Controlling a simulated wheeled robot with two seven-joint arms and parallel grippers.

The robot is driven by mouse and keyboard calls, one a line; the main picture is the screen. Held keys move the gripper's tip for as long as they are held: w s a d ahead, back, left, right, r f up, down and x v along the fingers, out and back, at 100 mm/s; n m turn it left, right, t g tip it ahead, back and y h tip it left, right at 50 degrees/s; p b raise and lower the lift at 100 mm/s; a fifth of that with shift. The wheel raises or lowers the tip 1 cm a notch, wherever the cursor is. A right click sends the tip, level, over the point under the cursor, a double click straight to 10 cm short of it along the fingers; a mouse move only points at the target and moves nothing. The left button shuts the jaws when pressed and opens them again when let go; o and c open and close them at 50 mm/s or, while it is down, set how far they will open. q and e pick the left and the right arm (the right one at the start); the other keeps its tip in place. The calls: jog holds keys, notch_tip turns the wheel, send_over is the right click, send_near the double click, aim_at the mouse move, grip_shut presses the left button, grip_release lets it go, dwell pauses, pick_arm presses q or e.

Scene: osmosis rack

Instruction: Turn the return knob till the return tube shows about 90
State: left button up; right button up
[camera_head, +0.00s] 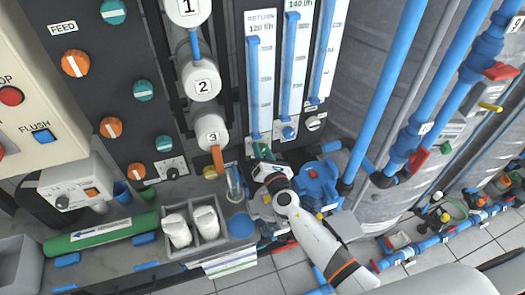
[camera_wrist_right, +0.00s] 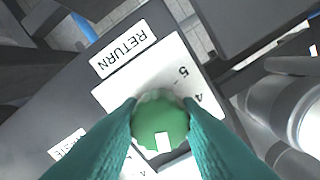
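The return knob (camera_wrist_right: 160,125) is green with a white mark, which sits at its lower edge in the right wrist view. It stands on a white dial plate with the numbers 5 and 4, below a RETURN label (camera_wrist_right: 122,48). My right gripper (camera_wrist_right: 161,108) has its two teal fingers on either side of the knob, seemingly touching it. In the head view my right gripper (camera_head: 263,158) is at the foot of the return tube (camera_head: 265,90) and hides the knob. A blue column stands high in that tube; its exact reading is too small to tell. My left gripper is out of view.
Two more flow tubes (camera_head: 294,70) stand right of the return tube. White numbered housings (camera_head: 202,84) are to its left. Blue pipes (camera_head: 390,90) and a grey tank (camera_head: 350,100) are at the right. A grey holder with two white cartridges (camera_head: 205,226) is below left.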

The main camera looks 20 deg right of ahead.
jog(key=shift+f, duration=0.1)
jog(key=shift+c, duration=0.2)
jog(key=shift+m+b, duration=0.6)
jog(key=shift+m, duration=0.2)
jog(key=shift+m+b, duration=0.6)
jog(key=shift+m, duration=0.6)
jog(key=m+b, duration=0.1)
jog(key=m, duration=0.3)
jog(key=shift+m+b, duration=0.3)
jog(key=o, duration=1)
jog(key=shift+c, duration=0.2)
